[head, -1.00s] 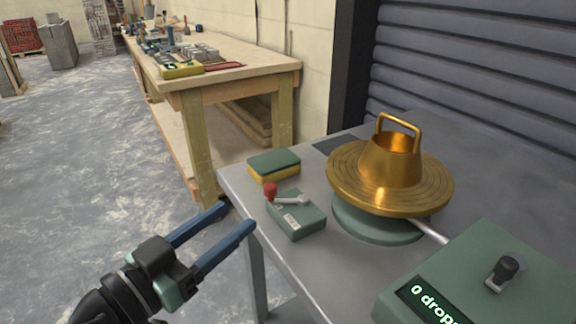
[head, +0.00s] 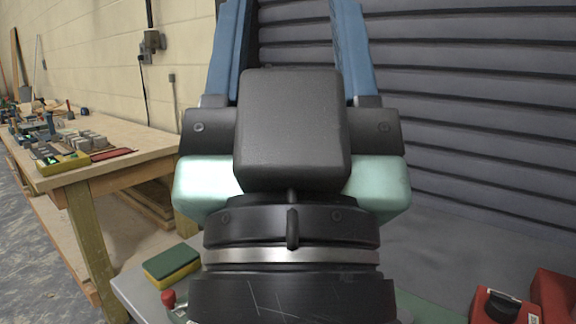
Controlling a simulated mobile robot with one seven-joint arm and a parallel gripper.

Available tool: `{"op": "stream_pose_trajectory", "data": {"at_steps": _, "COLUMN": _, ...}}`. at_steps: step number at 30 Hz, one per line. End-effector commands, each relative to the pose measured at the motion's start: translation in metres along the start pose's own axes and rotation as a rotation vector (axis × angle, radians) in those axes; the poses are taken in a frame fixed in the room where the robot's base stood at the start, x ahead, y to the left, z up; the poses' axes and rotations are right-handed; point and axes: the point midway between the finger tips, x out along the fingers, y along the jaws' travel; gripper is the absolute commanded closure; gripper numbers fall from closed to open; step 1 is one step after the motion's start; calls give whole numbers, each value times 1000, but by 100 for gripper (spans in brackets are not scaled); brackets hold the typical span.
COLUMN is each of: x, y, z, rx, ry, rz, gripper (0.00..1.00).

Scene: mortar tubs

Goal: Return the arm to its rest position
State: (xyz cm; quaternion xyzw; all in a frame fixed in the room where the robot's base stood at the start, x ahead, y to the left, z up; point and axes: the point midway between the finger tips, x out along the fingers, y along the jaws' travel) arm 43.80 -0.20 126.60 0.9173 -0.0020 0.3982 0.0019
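My gripper (head: 290,45) fills the middle of the head view, raised close to the camera with its blue fingers pointing up. The fingers are wide apart with only the grey slatted wall showing between them, so it is open and empty. My gripper and wrist hide most of the grey metal table, and the brass flow table with its cone cannot be seen behind them.
A green and yellow sponge (head: 172,265) and a red-knobbed lever (head: 169,299) show at the table's left edge. Red and black items (head: 505,306) sit at the lower right. A wooden workbench (head: 110,170) with tools stands at left. Grey floor is at far left.

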Motion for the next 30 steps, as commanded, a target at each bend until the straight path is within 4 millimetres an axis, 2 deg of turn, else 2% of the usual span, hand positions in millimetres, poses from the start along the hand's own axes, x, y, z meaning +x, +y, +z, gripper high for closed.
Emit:
{"op": "stream_pose_trajectory", "data": {"at_steps": 1, "x": 25, "y": 0, "z": -23, "rx": 1, "ry": 0, "rz": 0, "gripper": 43}}
{"op": "stream_pose_trajectory", "data": {"at_steps": 18, "x": 154, "y": -1, "z": -142, "rx": 5, "ry": -7, "rz": -3, "gripper": 43}}
{"op": "stream_pose_trajectory", "data": {"at_steps": 24, "x": 186, "y": -1, "z": -171, "rx": 6, "ry": -7, "rz": -3, "gripper": 43}}
{"op": "stream_pose_trajectory", "data": {"at_steps": 30, "x": 195, "y": -1, "z": -180, "rx": 6, "ry": -7, "rz": -3, "gripper": 43}}
